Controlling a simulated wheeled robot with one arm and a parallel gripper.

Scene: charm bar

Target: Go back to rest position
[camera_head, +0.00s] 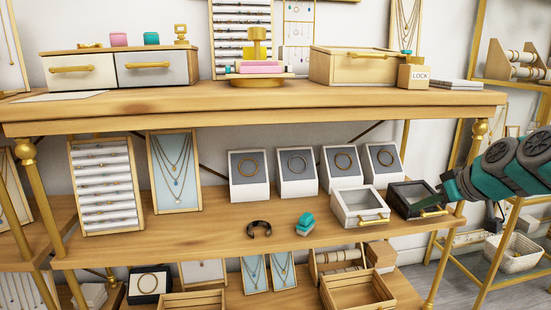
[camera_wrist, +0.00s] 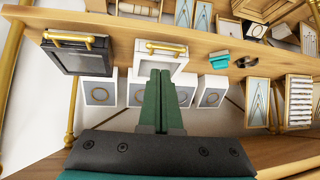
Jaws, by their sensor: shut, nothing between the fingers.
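My arm reaches in from the right in the head view, teal and dark grey.
The white box (camera_head: 360,206), a teal item (camera_head: 305,222) and a dark cuff (camera_head: 259,229) sit on the middle shelf. Ring displays (camera_head: 297,172) stand behind. The wooden top shelf (camera_head: 250,105) overhangs them. A gold post (camera_head: 471,157) and a wicker basket (camera_head: 514,254) are at right.

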